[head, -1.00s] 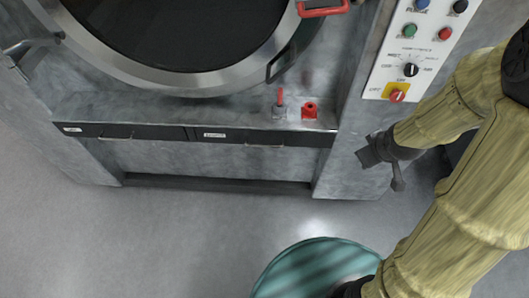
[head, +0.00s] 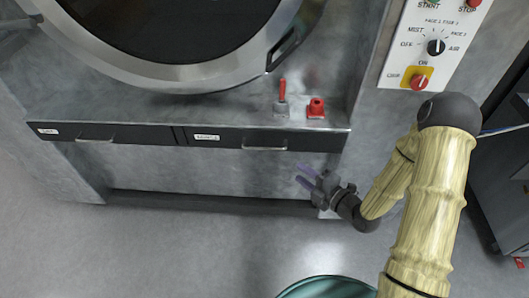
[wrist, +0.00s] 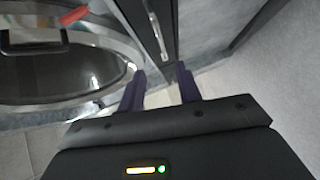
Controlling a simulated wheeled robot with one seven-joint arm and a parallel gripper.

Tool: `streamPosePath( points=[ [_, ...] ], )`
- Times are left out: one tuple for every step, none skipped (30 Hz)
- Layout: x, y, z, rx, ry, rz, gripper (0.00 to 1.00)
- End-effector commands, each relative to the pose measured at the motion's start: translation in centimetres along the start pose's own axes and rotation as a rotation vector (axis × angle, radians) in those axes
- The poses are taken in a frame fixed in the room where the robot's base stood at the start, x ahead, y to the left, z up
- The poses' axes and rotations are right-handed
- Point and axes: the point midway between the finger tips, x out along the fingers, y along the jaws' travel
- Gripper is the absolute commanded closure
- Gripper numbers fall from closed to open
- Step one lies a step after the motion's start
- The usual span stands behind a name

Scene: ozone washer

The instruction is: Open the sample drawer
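Two black drawers sit side by side under the machine's ledge: a left drawer (head: 120,137) and a right drawer (head: 225,138). Each has a white label and a silver bar handle; the labels are too small to read surely. Both look closed. The right drawer's handle (head: 265,148) lies near my gripper (head: 307,176), which is below it and to its right in the head view. In the wrist view the purple fingers (wrist: 160,82) are apart with nothing between them. A drawer front with a silver handle (wrist: 157,32) lies ahead of them, not touching.
The round machine door (head: 170,70) is above the ledge. A red-handled valve (head: 282,95) and a red fitting (head: 316,108) stand on the ledge's right end. A control panel (head: 430,45) is at upper right. A green round object (head: 335,288) is at the bottom. Floor ahead is clear.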

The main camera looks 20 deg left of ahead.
Motion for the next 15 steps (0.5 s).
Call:
streamPosePath(
  points=[
    [0.0, 0.1, 0.0, 0.000, 0.000, -0.001, 0.66],
    [0.0, 0.1, 0.0, 0.000, -0.001, -0.001, 0.66],
    [0.0, 0.1, 0.0, 0.000, -0.001, -0.001, 0.66],
    [0.0, 0.1, 0.0, 0.001, -0.001, -0.002, 0.66],
    [0.0, 0.1, 0.0, 0.001, -0.001, -0.002, 0.66],
    [0.1, 0.1, 0.0, 0.001, 0.000, -0.002, 0.66],
    [0.2, 0.1, 0.0, 0.001, 0.000, -0.002, 0.66],
    [0.4, 0.1, 0.0, 0.001, 0.000, -0.002, 0.66],
    [0.7, 0.1, -0.1, 0.001, 0.001, -0.002, 0.66],
    [0.9, 0.1, -0.1, 0.001, 0.002, -0.002, 0.66],
    [1.2, 0.1, -0.1, 0.001, 0.002, -0.003, 0.66],
    [1.7, 0.1, -0.1, 0.000, 0.002, -0.003, 0.66],
    [2.1, 0.1, -0.1, 0.000, 0.002, -0.003, 0.66],
    [2.6, 0.1, -0.1, 0.001, 0.002, -0.003, 0.66],
    [3.2, 0.2, -0.1, 0.001, 0.002, -0.002, 0.66]
  ],
)
